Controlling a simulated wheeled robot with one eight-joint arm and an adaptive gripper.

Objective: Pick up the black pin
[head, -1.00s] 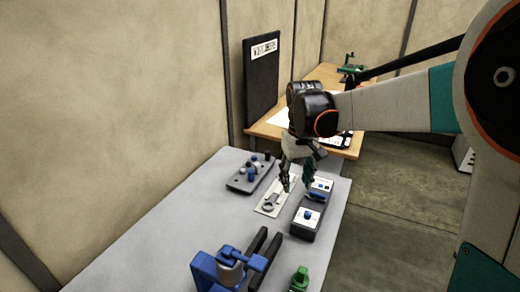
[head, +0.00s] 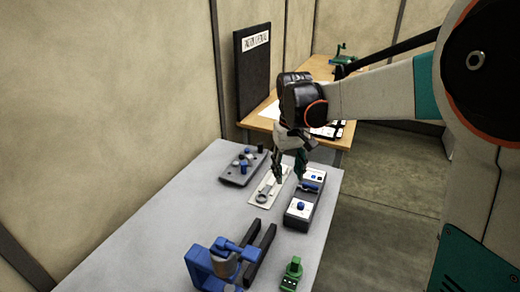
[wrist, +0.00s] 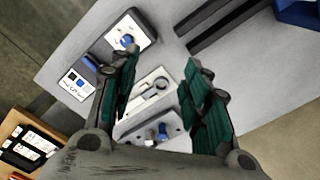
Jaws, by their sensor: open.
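A grey block (head: 232,175) on the grey table holds several short upright pins, some blue and some dark. A dark pin that looks black (head: 261,149) stands at its far right end. My gripper (head: 289,168) is open and empty, pointing down to the right of the block, above the area between the white plate and the switch box. In the wrist view my gripper (wrist: 162,68) has its fingers spread wide, with the block (wrist: 176,132) low between them. There a blue pin shows clearly; the black pin is hard to make out.
A white plate with a ring-ended tool (head: 262,197) lies beside the block. A switch box with blue knobs (head: 297,217) stands right of it. Blue clamp (head: 205,267), dark rails (head: 262,243) and a green part (head: 292,272) are nearer. The table's left side is clear.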

